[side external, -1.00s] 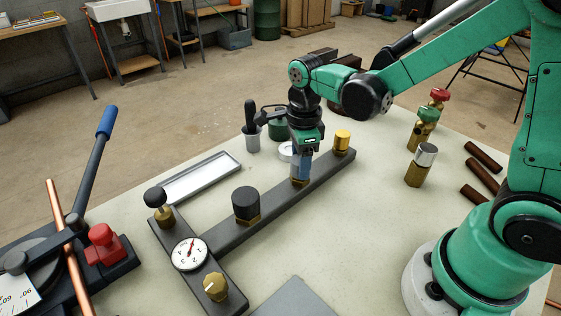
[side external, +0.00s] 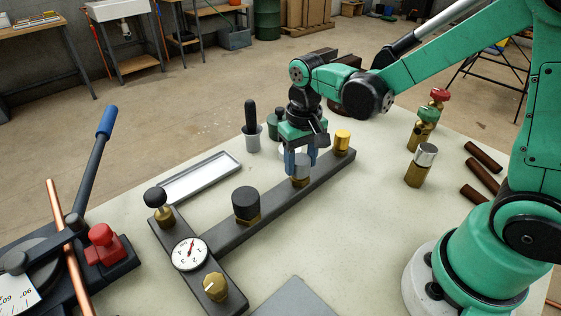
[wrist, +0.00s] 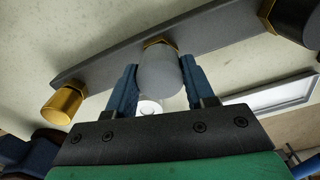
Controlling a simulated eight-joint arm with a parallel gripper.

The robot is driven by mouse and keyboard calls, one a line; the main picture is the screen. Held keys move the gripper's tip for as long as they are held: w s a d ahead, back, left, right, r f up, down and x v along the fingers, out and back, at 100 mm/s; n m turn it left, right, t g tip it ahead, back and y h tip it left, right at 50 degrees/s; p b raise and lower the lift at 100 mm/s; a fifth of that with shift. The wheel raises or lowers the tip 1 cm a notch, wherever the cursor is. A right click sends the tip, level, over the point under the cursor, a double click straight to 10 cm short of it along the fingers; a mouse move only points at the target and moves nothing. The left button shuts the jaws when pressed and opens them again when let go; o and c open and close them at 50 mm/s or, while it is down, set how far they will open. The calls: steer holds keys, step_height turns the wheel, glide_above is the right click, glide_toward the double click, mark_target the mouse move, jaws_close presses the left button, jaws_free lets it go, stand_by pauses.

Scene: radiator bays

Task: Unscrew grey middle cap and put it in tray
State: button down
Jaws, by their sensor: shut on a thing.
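The grey cap (side external: 301,168) sits on the middle brass fitting of the long dark bar (side external: 290,197). It also shows in the wrist view (wrist: 160,72), upright on its brass collar. My gripper (side external: 300,166) is over it, with its two blue fingers shut on the cap from both sides; the fingers show on either side of the cap in the wrist view (wrist: 158,88). The silver tray (side external: 200,180) lies empty on the bench, left of the bar. Its edge also shows at the right in the wrist view (wrist: 275,95).
A black cap (side external: 246,202) and a yellow cap (side external: 342,139) stand on the same bar, either side of the grey one. A gauge (side external: 189,254) and valves are at the bar's near end.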

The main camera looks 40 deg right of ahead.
steer(key=n, duration=0.5)
steer(key=shift+c, duration=2.4)
jaws_free()
